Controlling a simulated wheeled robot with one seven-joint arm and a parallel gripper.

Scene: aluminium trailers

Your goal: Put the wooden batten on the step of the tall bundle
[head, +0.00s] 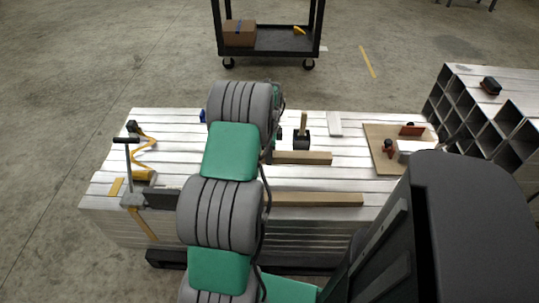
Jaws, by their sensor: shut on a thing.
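Two wooden battens lie across the wide, low aluminium bundle (350,155). The shorter batten (305,157) is just right of my arm, its left end close to or behind the arm. The longer batten (318,199) is nearer me, its left end also hidden by the arm. A taller bundle (490,75) of square tubes with open ends stands at the right; I cannot make out a clear step on it. My arm reaches forward over the low bundle. My gripper's jaws are hidden behind my arm, so I cannot see which batten, if any, they touch.
On the low bundle are a black-headed mallet (302,139), a board with tools (376,148), a clamp-like tool (130,172) and orange strapping (143,148). A dark red-black object (490,86) sits on the tall bundle. A black cart (275,40) stands behind on open floor.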

